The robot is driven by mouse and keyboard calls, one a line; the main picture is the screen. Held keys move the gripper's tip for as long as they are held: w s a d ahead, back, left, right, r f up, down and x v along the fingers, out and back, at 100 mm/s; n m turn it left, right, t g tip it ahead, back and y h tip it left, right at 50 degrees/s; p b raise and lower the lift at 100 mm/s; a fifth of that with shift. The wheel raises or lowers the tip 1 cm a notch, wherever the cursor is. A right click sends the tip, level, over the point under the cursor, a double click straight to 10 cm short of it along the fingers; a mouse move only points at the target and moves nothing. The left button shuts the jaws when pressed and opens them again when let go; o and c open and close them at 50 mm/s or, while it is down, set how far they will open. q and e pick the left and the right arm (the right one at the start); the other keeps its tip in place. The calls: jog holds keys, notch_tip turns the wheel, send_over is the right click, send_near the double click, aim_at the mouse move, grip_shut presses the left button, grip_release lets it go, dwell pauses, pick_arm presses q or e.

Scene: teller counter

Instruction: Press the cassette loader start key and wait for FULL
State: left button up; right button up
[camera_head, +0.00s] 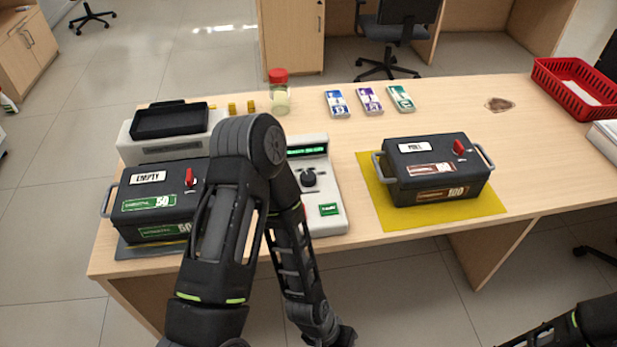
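The cassette loader (327,178) is a pale grey unit, partly hidden behind my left arm. It has a lit green display (307,151) whose text is too small to read, a black knob (308,179) and a green key (329,210) near its front edge. A dark cassette (162,200) labelled EMPTY, with a green 50 label and red latch, stands left of it, partly covered by my arm. Another dark cassette (437,168), with a 100 label and what looks like FULL, stands on a yellow mat (379,205). My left forearm hangs down beside the loader; neither gripper is visible.
A pale machine with a black tray (169,121) stands behind the EMPTY cassette. A red basket (583,85) is at the right. The counter right of the yellow mat is largely clear.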

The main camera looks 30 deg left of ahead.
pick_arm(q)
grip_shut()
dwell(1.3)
